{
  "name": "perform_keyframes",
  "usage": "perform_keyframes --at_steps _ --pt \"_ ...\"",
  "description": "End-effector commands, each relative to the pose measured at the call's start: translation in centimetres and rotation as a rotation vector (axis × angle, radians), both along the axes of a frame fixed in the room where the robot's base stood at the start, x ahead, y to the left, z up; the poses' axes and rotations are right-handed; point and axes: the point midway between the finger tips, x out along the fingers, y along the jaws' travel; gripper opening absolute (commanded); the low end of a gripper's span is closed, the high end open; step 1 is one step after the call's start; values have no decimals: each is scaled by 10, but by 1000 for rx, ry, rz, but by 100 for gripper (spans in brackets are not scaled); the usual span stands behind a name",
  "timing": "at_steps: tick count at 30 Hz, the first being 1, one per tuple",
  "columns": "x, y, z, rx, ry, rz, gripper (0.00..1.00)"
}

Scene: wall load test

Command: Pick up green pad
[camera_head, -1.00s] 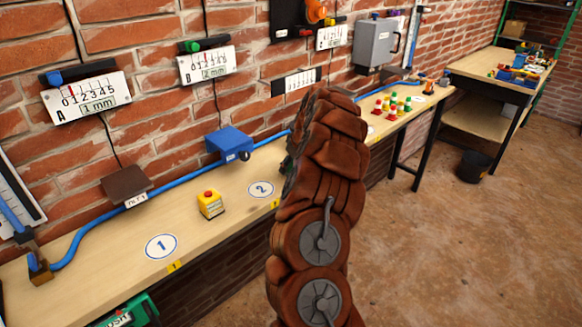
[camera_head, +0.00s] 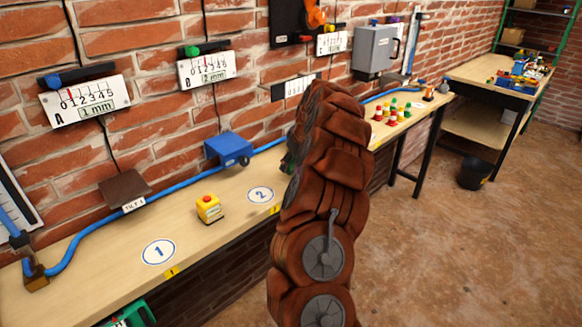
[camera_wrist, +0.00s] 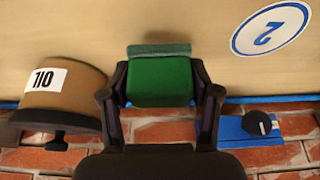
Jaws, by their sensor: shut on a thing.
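The green pad (camera_wrist: 160,82) sits between the two dark fingers of my gripper (camera_wrist: 160,90) in the wrist view, and the fingers press on its left and right sides. Its far edge has a darker green strip. The pad is over or on the pale bench top; I cannot tell whether it touches the wood. In the head view my brown-sleeved arm hides the gripper and the pad.
In the wrist view a brown container marked OIL (camera_wrist: 62,95) is close on the left, and a blue device with a black knob (camera_wrist: 262,124) is on the right. The yellow box with a red button (camera_head: 209,209) stands on the bench (camera_head: 110,235) near circle 1 (camera_head: 159,252).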

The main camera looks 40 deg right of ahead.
Motion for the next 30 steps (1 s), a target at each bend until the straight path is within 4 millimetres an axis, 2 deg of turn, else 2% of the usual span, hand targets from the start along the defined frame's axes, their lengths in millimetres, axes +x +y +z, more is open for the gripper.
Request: perform_keyframes --at_steps 11,30 --pt "-26 9 2 -1 -2 -1 20" --pt "-118 41 11 -2 -3 -1 20"
